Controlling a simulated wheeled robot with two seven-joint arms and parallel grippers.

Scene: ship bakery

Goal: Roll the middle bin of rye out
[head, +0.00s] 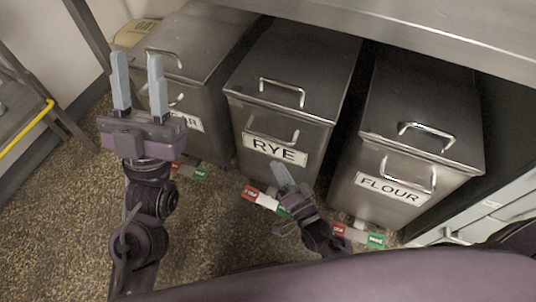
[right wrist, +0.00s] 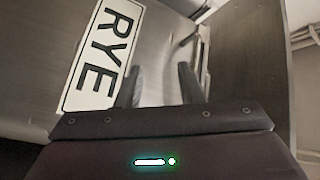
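The middle bin (head: 320,62) is a steel box with a RYE label (head: 275,149). It stands under the counter between two similar bins. It has a lid handle (head: 283,86) and a front handle (head: 270,131). A red, white and green strip (head: 262,198) shows at its foot, partly hidden by my right gripper (head: 280,172). That gripper is low before the bin's front, below the label. In the right wrist view, its fingers (right wrist: 160,85) are apart with nothing between them; the front handle (right wrist: 204,60) shows beyond. My left gripper (head: 139,72) is raised, open and empty.
The FLOUR bin (head: 415,110) stands right and another labelled bin (head: 190,60) left, its label partly covered by my left gripper. The steel counter (head: 430,25) overhangs the bins. A yellow-edged rack (head: 25,130) is at far left. Speckled floor (head: 215,235) in front is clear.

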